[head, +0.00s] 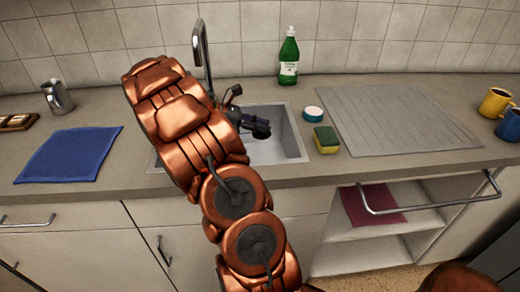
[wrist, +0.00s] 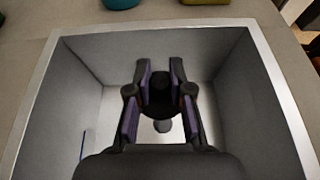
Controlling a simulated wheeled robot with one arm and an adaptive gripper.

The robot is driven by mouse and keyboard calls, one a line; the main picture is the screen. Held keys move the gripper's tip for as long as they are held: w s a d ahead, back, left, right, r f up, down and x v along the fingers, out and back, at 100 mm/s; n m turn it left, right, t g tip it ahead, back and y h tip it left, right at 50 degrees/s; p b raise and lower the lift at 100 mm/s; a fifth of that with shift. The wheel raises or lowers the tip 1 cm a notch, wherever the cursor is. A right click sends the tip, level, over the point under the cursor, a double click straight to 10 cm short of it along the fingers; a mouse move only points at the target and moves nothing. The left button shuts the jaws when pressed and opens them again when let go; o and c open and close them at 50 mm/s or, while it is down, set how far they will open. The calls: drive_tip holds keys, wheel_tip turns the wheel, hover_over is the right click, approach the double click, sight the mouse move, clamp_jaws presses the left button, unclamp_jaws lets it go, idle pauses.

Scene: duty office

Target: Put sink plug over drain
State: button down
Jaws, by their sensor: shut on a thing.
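My gripper (wrist: 161,78) points down into the steel sink (wrist: 90,50) and is shut on a dark, round sink plug (wrist: 160,104), which shows between the fingers in the wrist view. In the head view my gripper (head: 258,128) is over the sink (head: 292,140), with my arm in front of its left part. A small grey round shape (wrist: 162,126) shows beside the plug; I cannot tell whether it is part of the drain. The rest of the drain is hidden. I cannot tell how far the plug is above the sink floor.
A faucet (head: 202,60) rises behind the sink, close to my arm. A green soap bottle (head: 289,58), a teal-sided round container (head: 313,113) and a sponge (head: 326,139) stand on the right. A blue cloth (head: 69,154) lies left. Mugs (head: 495,103) stand far right.

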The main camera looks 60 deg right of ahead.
wheel_tip(320, 180, down, 15)
drive_tip(key=b, duration=0.8)
drive_tip(key=shift+f, duration=0.6)
idle(0.6)
drive_tip(key=c, duration=1)
unclamp_jaws()
drive_tip(key=shift+o, duration=0.2)
wheel_tip(320, 180, up, 10)
drive_tip(key=shift+r, duration=0.1)
